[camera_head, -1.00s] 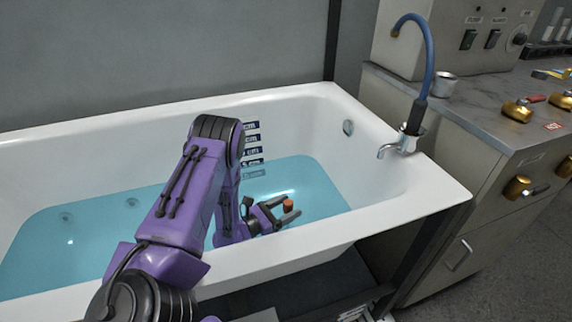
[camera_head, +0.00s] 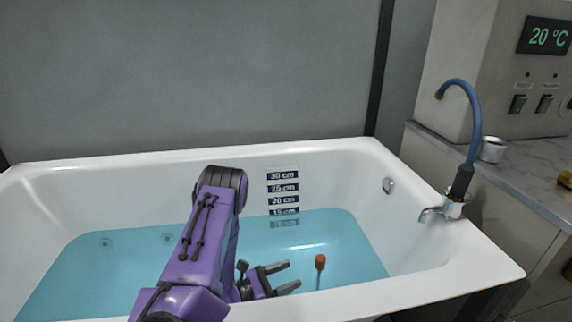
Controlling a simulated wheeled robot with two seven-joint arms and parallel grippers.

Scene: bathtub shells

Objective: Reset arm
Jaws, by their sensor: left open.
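My left gripper (camera_head: 286,278) is at the end of the purple arm that comes in from the bottom left. It is low over the water near the tub's front rim. Its two dark fingers are apart and point right, with nothing seen between them. The white bathtub (camera_head: 440,280) holds blue water (camera_head: 345,240). My right gripper is not in view.
A depth scale (camera_head: 283,188) is on the tub's back wall. A tap (camera_head: 446,209) with a blue hose (camera_head: 474,120) is on the right rim. A metal cup (camera_head: 492,149) and a control box showing 20 °C (camera_head: 548,36) are on the counter at right.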

